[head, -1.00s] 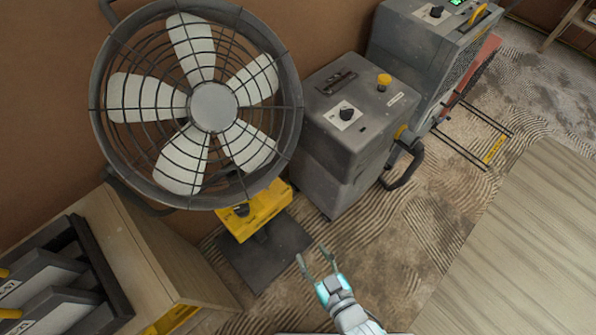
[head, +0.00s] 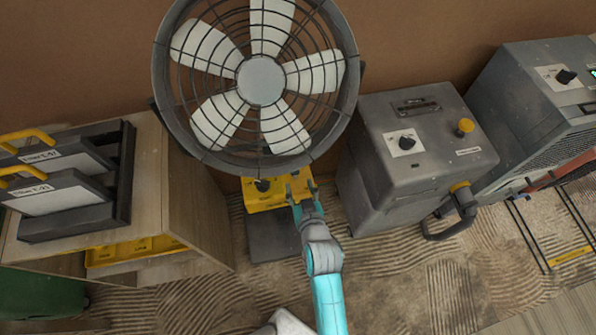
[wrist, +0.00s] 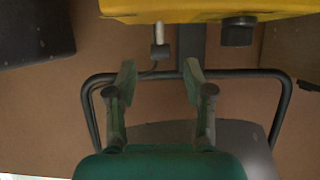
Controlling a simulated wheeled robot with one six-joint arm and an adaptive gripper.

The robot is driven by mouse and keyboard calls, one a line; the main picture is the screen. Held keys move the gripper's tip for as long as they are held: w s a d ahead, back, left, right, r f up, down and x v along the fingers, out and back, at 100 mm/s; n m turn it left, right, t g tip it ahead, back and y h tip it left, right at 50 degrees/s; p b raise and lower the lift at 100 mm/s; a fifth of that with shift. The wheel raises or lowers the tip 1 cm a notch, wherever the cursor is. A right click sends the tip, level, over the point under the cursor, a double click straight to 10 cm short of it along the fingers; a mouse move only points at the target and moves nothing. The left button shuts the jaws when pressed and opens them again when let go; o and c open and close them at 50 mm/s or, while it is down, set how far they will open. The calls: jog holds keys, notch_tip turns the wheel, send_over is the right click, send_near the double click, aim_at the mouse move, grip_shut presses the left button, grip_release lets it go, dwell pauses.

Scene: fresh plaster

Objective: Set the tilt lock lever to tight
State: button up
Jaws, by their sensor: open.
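The drum fan (head: 260,82) stands against the brown wall, with a yellow box (head: 262,200) below its cage. In the wrist view, the yellow box (wrist: 190,10) fills the top edge. A thin silver rod with a black end (wrist: 159,52) sticks out from it, and a dark knob (wrist: 238,31) sits to its right. The rod may be the tilt lock lever; I see no tight mark. My gripper (head: 301,188) is at the right part of the box, under the fan. In the wrist view my gripper (wrist: 160,78) is open and empty, its fingers pointing towards the rod end.
A grey machine (head: 410,165) with a black dial and yellow button stands right of the fan. Another grey unit (head: 540,115) is farther right. A wooden cabinet (head: 195,200) with black cases stands left. A black tube frame (wrist: 274,105) shows in the wrist view.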

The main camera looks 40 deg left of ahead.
aim_at(295, 175)
jog(key=x, duration=0.7)
jog(key=shift+w+a, duration=0.15)
jog(key=shift+a, duration=0.05)
grip_shut()
